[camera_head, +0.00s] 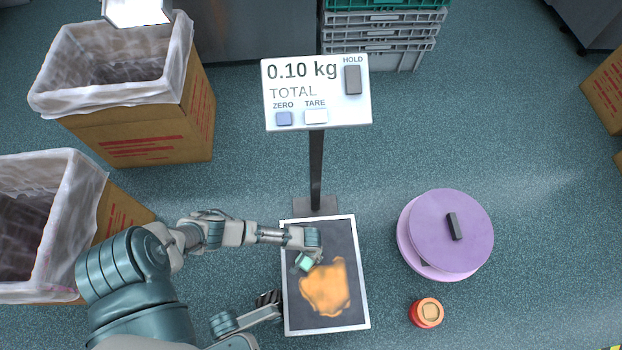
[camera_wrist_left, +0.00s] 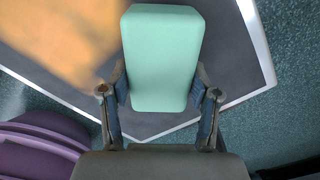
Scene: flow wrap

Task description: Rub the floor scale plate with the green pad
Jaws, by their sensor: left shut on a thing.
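The floor scale plate (camera_head: 348,232) is dark with a pale metal rim and lies flat on the floor. An orange-brown smear (camera_head: 326,287) covers its middle. My left gripper (camera_head: 307,252) is shut on the green pad (camera_head: 304,263) over the upper left part of the plate, beside the smear's upper edge. In the left wrist view the pad (camera_wrist_left: 161,58) sits between both fingers, with the blurred smear (camera_wrist_left: 65,35) to its left. I cannot tell whether the pad touches the plate. My right gripper (camera_head: 269,298) is at the plate's left edge; its jaw opening is unclear.
The scale's post carries a display (camera_head: 317,92) reading 0.10 kg. Lined cardboard boxes (camera_head: 150,120) stand left. Stacked crates (camera_head: 385,40) are behind.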

